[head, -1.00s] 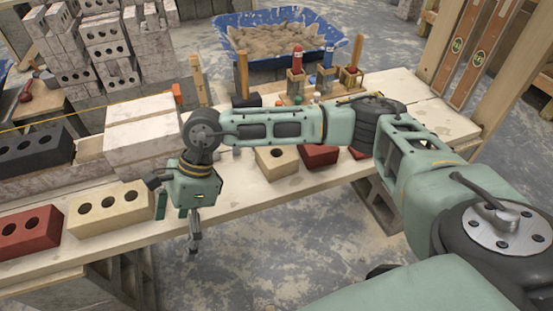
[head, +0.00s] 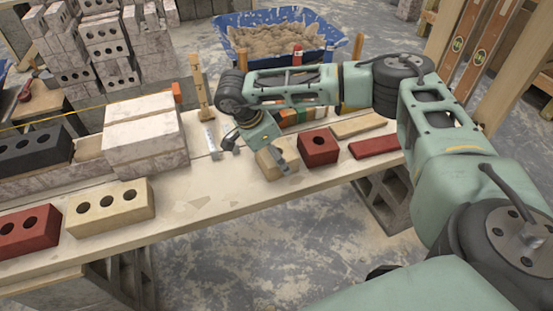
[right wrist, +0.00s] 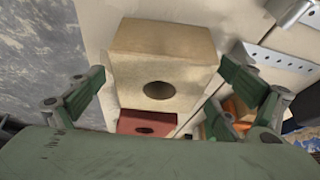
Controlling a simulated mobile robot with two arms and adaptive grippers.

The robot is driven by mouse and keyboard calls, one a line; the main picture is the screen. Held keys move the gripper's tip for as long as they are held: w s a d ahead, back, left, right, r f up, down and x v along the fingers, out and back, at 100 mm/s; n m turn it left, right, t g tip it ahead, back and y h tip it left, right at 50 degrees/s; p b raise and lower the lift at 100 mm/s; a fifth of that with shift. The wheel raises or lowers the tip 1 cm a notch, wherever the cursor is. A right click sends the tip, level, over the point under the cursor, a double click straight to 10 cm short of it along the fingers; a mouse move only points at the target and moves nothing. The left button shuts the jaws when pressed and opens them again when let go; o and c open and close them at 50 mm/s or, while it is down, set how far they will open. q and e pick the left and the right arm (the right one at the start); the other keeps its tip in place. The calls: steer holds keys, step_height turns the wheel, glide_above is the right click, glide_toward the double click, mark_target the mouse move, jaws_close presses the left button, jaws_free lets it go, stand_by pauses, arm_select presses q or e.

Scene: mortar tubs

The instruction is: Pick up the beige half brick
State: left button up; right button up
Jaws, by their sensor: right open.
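The beige half brick (head: 269,170), a short block with one hole, lies on the work plank between a metal plate and a red half brick. My right gripper (head: 257,158) is over it in the head view and hides part of it. In the right wrist view the beige half brick (right wrist: 160,55) sits centrally, its hole facing the camera. The open fingers of my right gripper (right wrist: 165,78) appear on its left and right sides, with gaps. I cannot tell how far above it they are. My left gripper is not in view.
The red half brick (head: 318,148) stands close to the right, with a thin red piece (head: 375,146) and thin beige piece (head: 358,125) beyond. A full beige brick (head: 112,208) and full red brick (head: 28,233) lie left. A block wall (head: 145,140) stands behind. The front middle plank is clear.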

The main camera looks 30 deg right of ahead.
steer(key=shift+d+f, duration=0.25)
steer(key=shift+f, duration=0.2)
steer(key=c, duration=2.1)
